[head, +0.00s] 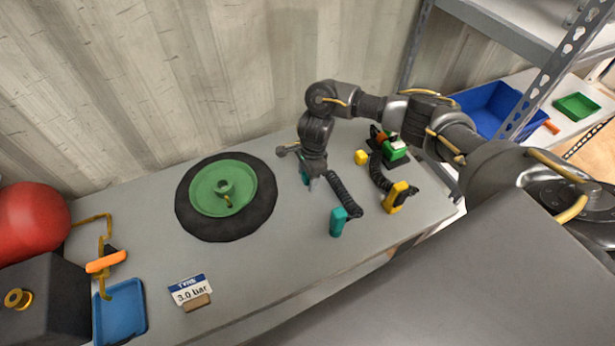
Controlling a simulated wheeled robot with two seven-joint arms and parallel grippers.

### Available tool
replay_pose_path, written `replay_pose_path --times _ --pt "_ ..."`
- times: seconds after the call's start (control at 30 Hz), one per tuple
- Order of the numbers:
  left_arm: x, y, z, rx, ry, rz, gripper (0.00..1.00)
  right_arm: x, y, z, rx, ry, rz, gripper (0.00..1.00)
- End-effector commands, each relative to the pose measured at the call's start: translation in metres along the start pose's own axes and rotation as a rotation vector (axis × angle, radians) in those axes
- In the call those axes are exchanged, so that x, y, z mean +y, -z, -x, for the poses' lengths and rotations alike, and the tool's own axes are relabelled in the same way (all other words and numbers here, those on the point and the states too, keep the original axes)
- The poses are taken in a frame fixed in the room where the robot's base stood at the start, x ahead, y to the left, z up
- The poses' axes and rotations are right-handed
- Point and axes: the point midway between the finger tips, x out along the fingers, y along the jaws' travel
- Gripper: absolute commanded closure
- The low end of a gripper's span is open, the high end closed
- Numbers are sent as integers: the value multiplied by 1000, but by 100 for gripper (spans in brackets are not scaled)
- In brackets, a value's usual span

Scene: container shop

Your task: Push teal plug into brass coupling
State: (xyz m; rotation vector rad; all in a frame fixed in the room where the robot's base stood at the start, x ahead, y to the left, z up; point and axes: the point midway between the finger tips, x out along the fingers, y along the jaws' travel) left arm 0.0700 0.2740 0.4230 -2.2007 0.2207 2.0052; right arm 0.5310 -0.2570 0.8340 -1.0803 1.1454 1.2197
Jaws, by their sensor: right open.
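A black coiled hose (346,197) lies on the workbench with a teal end piece (338,222) near the front edge. Another teal part (304,175) shows at its far end, partly hidden behind my right gripper. I cannot tell which teal part is the plug. My right gripper (313,184) is open, pointing down at the far teal part; I cannot tell whether they touch. A brass ring-shaped coupling (17,299) sits on a dark grey box (52,300) at the far left, well apart from the hose. My left gripper is out of view.
A tyre (190,218) with a green wheel (240,181) lies mid-bench. A yellow-ended hose (397,197) and yellow block (361,157) are right of my gripper. A red tank (32,222), orange-handled brass pipe (106,262), blue tray (120,316) and "3.0 bar" sign (190,288) are left.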

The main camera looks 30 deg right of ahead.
Motion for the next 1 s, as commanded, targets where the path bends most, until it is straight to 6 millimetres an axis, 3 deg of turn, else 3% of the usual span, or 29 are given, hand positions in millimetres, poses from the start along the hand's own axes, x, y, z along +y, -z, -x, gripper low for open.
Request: replay_pose_path --times 0.33,0.67,1.0 --pt "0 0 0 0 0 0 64 0 0 0 -1 1 0 45" --pt "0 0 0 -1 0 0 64 0 0 0 -1 1 0 88" --pt "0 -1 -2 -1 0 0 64 -1 0 3 -1 2 1 89"
